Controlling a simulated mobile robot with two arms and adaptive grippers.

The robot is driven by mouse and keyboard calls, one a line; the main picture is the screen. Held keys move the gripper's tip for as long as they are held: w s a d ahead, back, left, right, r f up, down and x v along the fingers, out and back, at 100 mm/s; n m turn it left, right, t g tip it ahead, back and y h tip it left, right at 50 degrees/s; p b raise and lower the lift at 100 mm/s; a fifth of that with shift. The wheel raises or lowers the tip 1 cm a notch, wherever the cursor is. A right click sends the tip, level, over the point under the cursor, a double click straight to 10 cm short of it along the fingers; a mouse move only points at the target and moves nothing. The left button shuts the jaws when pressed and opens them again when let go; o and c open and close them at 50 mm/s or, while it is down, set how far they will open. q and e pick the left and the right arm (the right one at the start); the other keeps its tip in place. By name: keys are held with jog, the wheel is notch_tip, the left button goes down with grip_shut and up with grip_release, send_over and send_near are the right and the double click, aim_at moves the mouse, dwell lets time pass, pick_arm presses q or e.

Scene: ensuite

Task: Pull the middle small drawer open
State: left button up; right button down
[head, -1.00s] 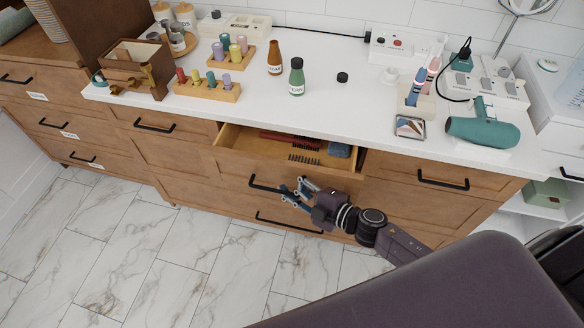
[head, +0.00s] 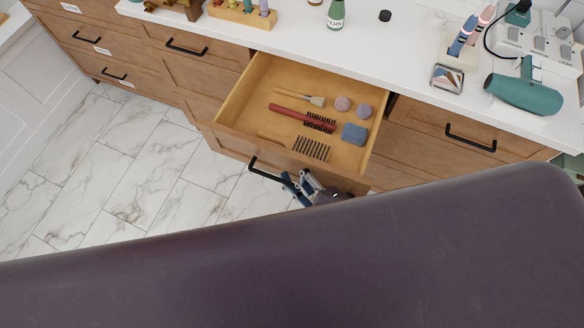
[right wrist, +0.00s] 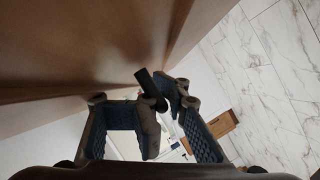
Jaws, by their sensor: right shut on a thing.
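The middle small drawer (head: 240,97) stands pulled well out of the wooden cabinet in the head view. Inside lie a red brush (head: 300,117), a black-bristled comb (head: 311,148), a light-handled brush (head: 298,97), two round items and a blue block (head: 354,134). Its black bar handle (head: 262,171) shows at the front; its right part is hidden by my right gripper (head: 300,186). The right wrist view shows the handle's dark end (right wrist: 147,84) between the fingers of this gripper (right wrist: 166,106), which is shut on it. My left gripper is not in view.
The white counter (head: 400,50) above holds a teal hair dryer (head: 525,90), a green bottle (head: 336,14) and a toothbrush holder (head: 462,45). Shut drawers flank the open one. Marble floor (head: 150,190) is clear at the left. My own purple body covers the lower view.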

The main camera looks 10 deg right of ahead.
aim_at(273, 177)
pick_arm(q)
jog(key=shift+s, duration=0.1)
pick_arm(e)
jog(key=shift+s+a+r+n+y, duration=0.15)
jog(key=shift+a+r+n+y, duration=0.2)
jog(key=shift+a+r, duration=0.65)
jog(key=c, duration=2.3)
grip_release()
jog(key=shift+a+f, duration=0.15)
jog(key=shift+c, duration=0.2)
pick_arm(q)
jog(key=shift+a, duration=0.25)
pick_arm(e)
jog(key=shift+a, duration=0.3)
jog(key=shift+d+f, duration=0.15)
jog(key=shift+f, duration=0.1)
jog(key=shift+d, duration=0.1)
jog(key=v, duration=1.1)
jog(key=shift+s+d+r, duration=0.15)
jog(key=shift+s+d, duration=0.05)
jog(key=shift+s, duration=0.1)
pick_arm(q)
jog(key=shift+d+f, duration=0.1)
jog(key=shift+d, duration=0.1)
pick_arm(e)
jog(key=shift+s, duration=0.1)
